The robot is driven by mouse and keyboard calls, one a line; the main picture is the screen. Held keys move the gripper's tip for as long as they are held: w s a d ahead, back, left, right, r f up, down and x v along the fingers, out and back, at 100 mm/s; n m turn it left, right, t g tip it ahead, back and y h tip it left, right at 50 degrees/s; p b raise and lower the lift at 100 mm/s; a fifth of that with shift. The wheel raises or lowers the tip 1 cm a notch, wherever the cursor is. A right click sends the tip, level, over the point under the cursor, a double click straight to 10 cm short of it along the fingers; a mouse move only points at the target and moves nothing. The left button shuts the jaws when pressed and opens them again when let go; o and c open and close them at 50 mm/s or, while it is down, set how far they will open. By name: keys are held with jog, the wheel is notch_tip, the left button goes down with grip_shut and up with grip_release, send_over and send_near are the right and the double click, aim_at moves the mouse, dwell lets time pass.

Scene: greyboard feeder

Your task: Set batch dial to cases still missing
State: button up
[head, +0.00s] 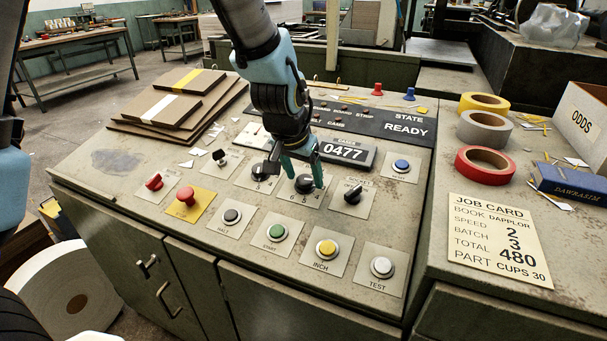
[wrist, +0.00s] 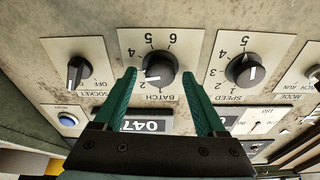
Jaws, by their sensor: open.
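The batch dial (wrist: 160,68) is a black round knob on a pale plate numbered up to 6. Its white mark points left and slightly down in the wrist view, toward the low numbers near 2. My gripper (wrist: 159,74) is open, with its green fingers on either side of the dial and visible gaps. In the head view my gripper (head: 302,176) hangs over the batch dial (head: 304,184) and partly hides its plate. The cases counter (head: 345,152) reads 0477. The job card (head: 497,237) lists speed 2, batch 3, total 480.
The speed dial (wrist: 245,70) and the socket switch (wrist: 78,72) flank the batch dial closely. Push buttons such as green start (head: 276,232) and yellow inch (head: 326,248) line the front. A state display (head: 405,129) reads READY. Greyboard sheets (head: 170,105) lie at the back left.

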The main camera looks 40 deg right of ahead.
jog(key=v, duration=1)
jog(key=shift+r+b, duration=0.4)
jog(key=w+a+f+n+y+p, duration=0.1)
jog(key=w+a+n, duration=0.2)
jog(key=w+a, duration=0.45)
jog(key=w+a+f+n+y+p, duration=0.15)
jog(key=w+a, duration=0.25)
jog(key=a, duration=0.6)
jog(key=s+a+f+n+y, duration=0.1)
jog(key=a+n, duration=0.7)
jog(key=a, duration=1.3)
jog(key=shift+a+p, duration=0.4)
jog(key=shift+p, duration=0.05)
